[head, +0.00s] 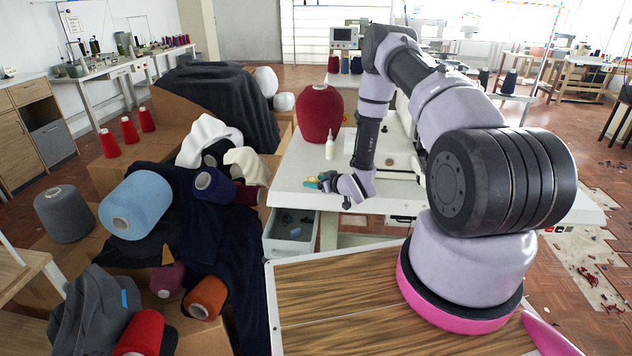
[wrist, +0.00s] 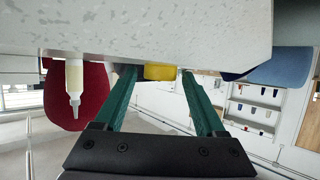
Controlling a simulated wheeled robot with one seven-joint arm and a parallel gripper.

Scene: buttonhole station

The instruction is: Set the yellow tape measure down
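The yellow tape measure (wrist: 160,72) shows in the wrist view between the far ends of my green fingers. Contact between tape measure and table cannot be made out.
A white bottle (head: 330,149) and a large dark red cone (head: 320,112) stand behind my gripper on the table. A grey drawer (head: 290,235) is open below the near edge. Dark cloth and several yarn cones crowd the left.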

